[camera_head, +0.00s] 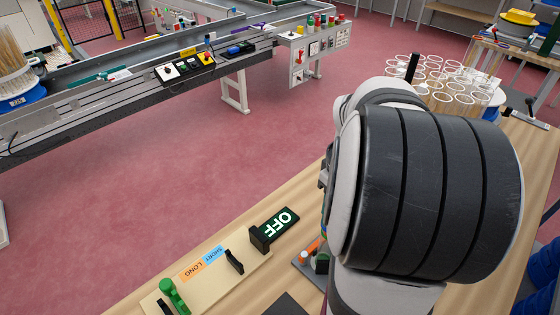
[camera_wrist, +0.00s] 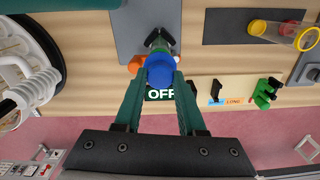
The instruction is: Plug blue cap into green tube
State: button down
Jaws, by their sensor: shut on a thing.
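My gripper (camera_wrist: 161,78), with two dark green fingers, is shut on the blue cap (camera_wrist: 160,70) in the wrist view. A small green part, perhaps the green tube (camera_wrist: 160,44), shows just beyond the cap in a dark holder on a grey plate. The cap overlaps it in this view, so I cannot tell whether they touch. In the head view my arm hides the gripper and cap. The grey plate (camera_head: 303,262) shows there only in part, with orange, black and green bits at the arm's edge.
A beige board with an OFF sign (camera_head: 278,226), SHORT and LONG labels and a green clamp (camera_head: 174,296) lies beside the plate. A yellow-ended clear tube (camera_wrist: 285,30) lies on a dark mat at right. A rack of clear tubes (camera_head: 450,82) stands behind my arm.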

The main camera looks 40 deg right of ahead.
jog(key=shift+f, duration=1.2)
jog(key=shift+c, duration=2.1)
grip_release()
notch_tip(320, 180, up, 15)
jog(key=w+a+f+m, duration=0.1)
jog(key=a+f, duration=0.1)
jog(key=a, duration=0.6)
jog(key=w+a+f, duration=0.2)
jog(key=a, duration=0.6)
jog(key=s+a+f+m+y, duration=0.1)
jog(key=s+a+f, duration=0.2)
jog(key=a, duration=0.3)
jog(key=s+a+f+m, duration=0.2)
jog(key=s+a+f, duration=0.2)
jog(key=a, duration=0.3)
jog(key=shift+s+a+f+y, duration=0.15)
jog(key=shift+s+a+y, duration=0.1)
jog(key=shift+s+y, duration=0.25)
